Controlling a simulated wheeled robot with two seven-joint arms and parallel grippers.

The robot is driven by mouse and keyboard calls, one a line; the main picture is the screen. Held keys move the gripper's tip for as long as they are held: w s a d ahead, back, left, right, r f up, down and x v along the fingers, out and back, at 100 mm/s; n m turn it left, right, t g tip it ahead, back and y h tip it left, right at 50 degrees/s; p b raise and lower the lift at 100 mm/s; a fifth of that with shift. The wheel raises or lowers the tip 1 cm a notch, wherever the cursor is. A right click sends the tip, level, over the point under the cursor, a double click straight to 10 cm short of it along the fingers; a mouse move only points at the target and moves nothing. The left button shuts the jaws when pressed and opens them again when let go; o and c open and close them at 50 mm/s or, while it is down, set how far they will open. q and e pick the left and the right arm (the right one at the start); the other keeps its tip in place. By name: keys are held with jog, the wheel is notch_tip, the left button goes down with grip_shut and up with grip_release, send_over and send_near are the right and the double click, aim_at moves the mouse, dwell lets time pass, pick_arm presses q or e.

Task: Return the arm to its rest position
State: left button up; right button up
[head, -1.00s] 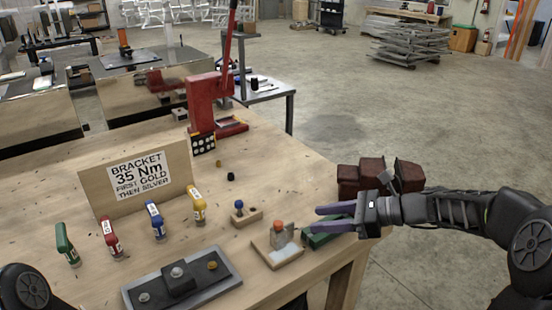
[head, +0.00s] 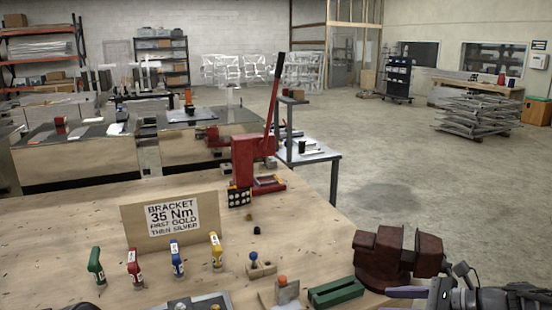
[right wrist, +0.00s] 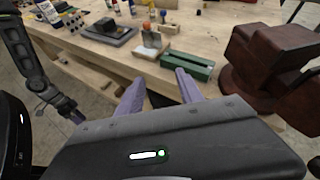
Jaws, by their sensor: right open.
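My right gripper (head: 405,293) has two purple fingers and enters at the lower right of the head view. In the right wrist view its fingers (right wrist: 158,93) are spread apart with nothing between them. It is on the near side of the bench, close to a green block (head: 336,292) and a dark red vise (head: 398,258). The green block (right wrist: 187,65) and the vise (right wrist: 265,65) also show ahead of the fingers in the right wrist view. A dark arm link of mine shows at the left there.
The wooden bench (head: 60,225) holds a bracket sign (head: 170,220), several coloured bottles, a wooden block with an orange-topped part (head: 282,291) and a red press (head: 252,165). A small side table (head: 316,156) stands behind. Open concrete floor (head: 430,190) lies to the right.

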jog(key=s+f+n+g+h, duration=0.25)
jog(key=f+n+h, duration=0.2)
jog(key=f, duration=0.85)
jog(key=s+f+n+g+h, duration=0.1)
jog(key=s+f+n+h, duration=0.4)
jog(key=f, duration=0.8)
jog(key=s+a+f+n+g+y, duration=0.1)
jog(key=s+a+f+n, duration=0.5)
jog(key=s+a, duration=0.3)
jog(key=s+a+f+n+g+y, duration=0.2)
jog(key=s+a+f+n, duration=0.4)
jog(key=s+a, duration=0.3)
jog(key=shift+s+a+f, duration=0.25)
jog(key=shift+s+a, duration=0.15)
jog(key=shift+a, duration=0.3)
